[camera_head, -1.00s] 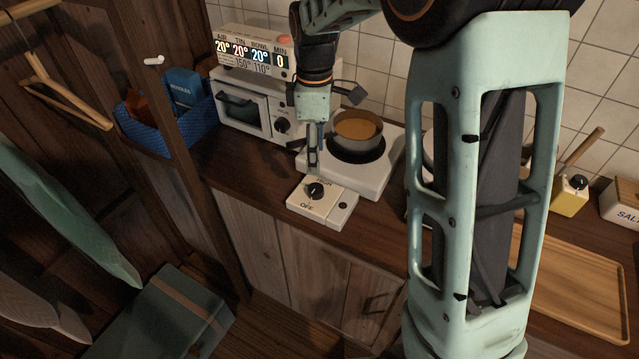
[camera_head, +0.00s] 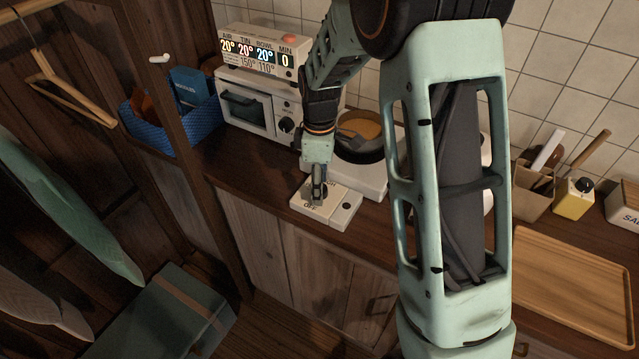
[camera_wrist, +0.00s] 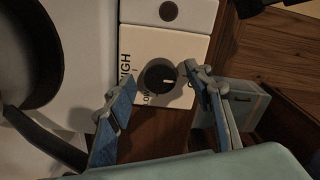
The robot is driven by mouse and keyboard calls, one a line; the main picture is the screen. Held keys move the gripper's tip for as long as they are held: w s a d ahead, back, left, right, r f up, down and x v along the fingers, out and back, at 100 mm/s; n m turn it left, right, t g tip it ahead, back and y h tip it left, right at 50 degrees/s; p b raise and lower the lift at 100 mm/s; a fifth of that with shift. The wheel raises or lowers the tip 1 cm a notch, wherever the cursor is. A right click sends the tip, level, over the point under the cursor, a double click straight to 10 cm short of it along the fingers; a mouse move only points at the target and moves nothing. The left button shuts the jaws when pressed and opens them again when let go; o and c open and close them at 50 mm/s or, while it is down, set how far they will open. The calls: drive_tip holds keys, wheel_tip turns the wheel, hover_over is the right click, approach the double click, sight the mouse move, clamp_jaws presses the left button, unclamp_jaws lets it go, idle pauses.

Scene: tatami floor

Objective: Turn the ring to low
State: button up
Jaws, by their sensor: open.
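The black ring knob (camera_wrist: 158,76) sits on a white control box (camera_wrist: 185,45) in the wrist view. Its pale pointer mark faces right in that picture. "HIGH" is printed along the box's left side; other lettering is partly covered by my left finger. In the head view the box (camera_head: 338,214) lies on the counter in front of the hob, and my gripper hides most of the knob. My gripper (camera_head: 317,199) is open and points down over the knob. In the wrist view its two blue-grey fingers (camera_wrist: 160,80) stand either side of the knob; contact cannot be told.
A pot (camera_head: 360,130) with orange-brown contents stands on the white hob (camera_head: 373,180) just behind the box. A small white oven (camera_head: 247,103) is at the left, with a display (camera_head: 262,52) on top. A wooden tray (camera_head: 570,290) lies at the right.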

drive_tip(key=shift+c, duration=0.6)
drive_tip(key=c, duration=1)
drive_tip(key=shift+c, duration=0.2)
drive_tip(key=shift+m, duration=0.3)
drive_tip(key=m, duration=0.8)
drive_tip(key=shift+m+b, duration=0.4)
drive_tip(key=m, duration=0.4)
drive_tip(key=shift+m, duration=2.1)
